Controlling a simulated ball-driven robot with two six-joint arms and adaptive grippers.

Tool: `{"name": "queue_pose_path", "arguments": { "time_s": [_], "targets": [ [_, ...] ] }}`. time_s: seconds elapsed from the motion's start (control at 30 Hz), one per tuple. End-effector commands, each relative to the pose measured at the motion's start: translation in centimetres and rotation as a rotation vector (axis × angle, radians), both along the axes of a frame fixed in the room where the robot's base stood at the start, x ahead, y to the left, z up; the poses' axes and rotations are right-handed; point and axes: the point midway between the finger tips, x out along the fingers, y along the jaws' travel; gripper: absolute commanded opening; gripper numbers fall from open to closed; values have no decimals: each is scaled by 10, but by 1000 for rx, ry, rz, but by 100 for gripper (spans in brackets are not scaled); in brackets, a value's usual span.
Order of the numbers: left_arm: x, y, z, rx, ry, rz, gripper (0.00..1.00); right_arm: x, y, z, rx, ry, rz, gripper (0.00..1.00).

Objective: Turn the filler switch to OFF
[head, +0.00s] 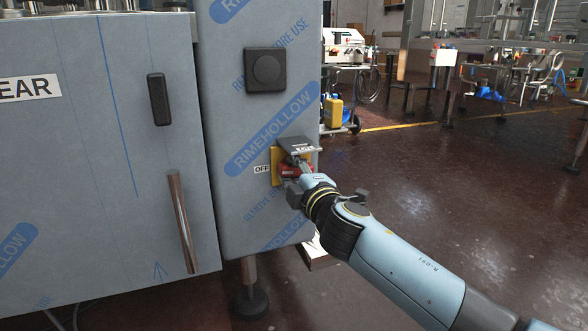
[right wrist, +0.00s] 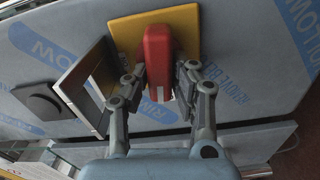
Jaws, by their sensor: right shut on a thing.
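The filler switch has a red handle (right wrist: 158,62) on a yellow plate (right wrist: 188,32) on the cabinet front. In the head view the yellow plate (head: 275,167) and a bit of red handle (head: 290,172) show beside an "OFF" label (head: 262,169). A grey hinged-looking cover (head: 297,146) sticks out above the switch. My right gripper (right wrist: 160,88) is shut on the red handle, with one finger on each side of it. In the head view my right gripper (head: 294,174) hides much of the switch. The handle's setting is hard to tell. My left gripper is not in view.
The film-wrapped cabinet (head: 225,205) has a black round-knobbed box (head: 265,70) above the switch. A black latch (head: 159,99) and a metal bar handle (head: 181,222) are on the left panel. The floor (head: 440,180) at right is open.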

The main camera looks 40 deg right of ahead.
Motion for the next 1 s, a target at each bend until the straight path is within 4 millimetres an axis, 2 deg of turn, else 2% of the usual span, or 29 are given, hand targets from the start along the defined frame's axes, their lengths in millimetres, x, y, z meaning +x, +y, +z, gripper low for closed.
{"name": "queue_pose_path", "arguments": {
  "time_s": [0.3,0.87,0.9,1.0],
  "targets": [
    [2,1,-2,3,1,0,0,0,1,-3,-123,31,1,0],
    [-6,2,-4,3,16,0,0,0,1,-4,-154,40,2,0],
    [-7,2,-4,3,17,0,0,-1,1,-4,-154,40,2,26],
    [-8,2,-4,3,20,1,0,0,1,-4,-153,40,1,39]
  ]
}}
